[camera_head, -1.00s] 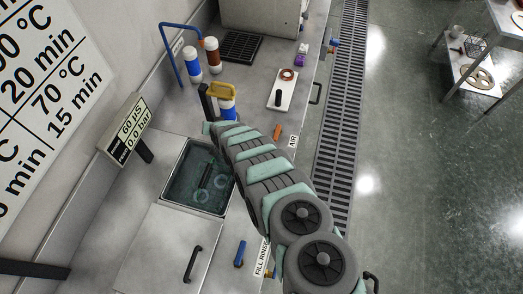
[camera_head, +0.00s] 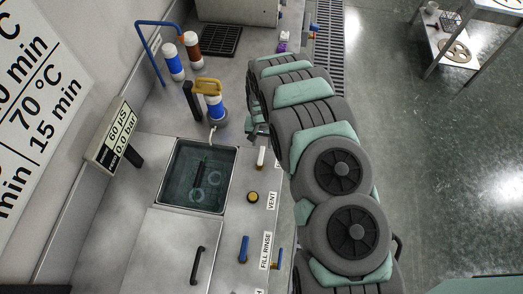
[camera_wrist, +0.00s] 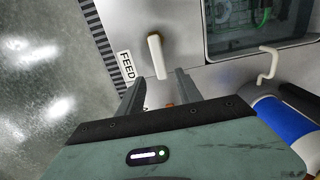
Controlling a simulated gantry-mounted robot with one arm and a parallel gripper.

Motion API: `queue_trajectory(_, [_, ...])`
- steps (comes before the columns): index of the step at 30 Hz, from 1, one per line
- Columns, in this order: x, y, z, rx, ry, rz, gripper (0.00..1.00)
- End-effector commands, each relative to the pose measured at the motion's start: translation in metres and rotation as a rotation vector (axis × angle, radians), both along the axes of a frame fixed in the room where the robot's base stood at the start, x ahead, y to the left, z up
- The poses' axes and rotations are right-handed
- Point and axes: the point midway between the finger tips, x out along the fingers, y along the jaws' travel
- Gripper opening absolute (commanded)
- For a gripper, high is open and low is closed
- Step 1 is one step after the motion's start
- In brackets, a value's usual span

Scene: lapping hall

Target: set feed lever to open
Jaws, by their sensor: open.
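The feed lever is a white handle (camera_wrist: 156,56) on a brass-coloured base in the wrist view, beside a FEED label (camera_wrist: 127,65) on the metal counter. The handle points from its base toward my gripper (camera_wrist: 162,87). My gripper is open, with the handle's free end just ahead of the gap between its fingers; I see no clear contact. In the head view the white lever (camera_head: 261,157) stands at the counter's front edge, right of the liquid-filled basin. There my gripper is mostly hidden by my arm, just beyond the lever.
The basin (camera_head: 233,176) lies left of the lever. A yellow VENT knob (camera_head: 253,197) and a blue FILL RINSE lever (camera_head: 243,248) sit nearer along the counter.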

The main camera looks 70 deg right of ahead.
Motion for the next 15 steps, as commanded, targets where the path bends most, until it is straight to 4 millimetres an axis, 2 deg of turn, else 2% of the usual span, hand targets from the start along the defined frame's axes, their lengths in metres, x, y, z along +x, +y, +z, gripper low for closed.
queue_trajectory(1, [-0.001,0.001,-0.011,0.003,0.001,-0.001,0.42])
queue_trajectory(6, [0.000,0.002,-0.030,0.003,0.001,0.001,0.42])
queue_trajectory(15, [0.000,0.000,-0.053,0.000,-0.001,0.000,0.42])
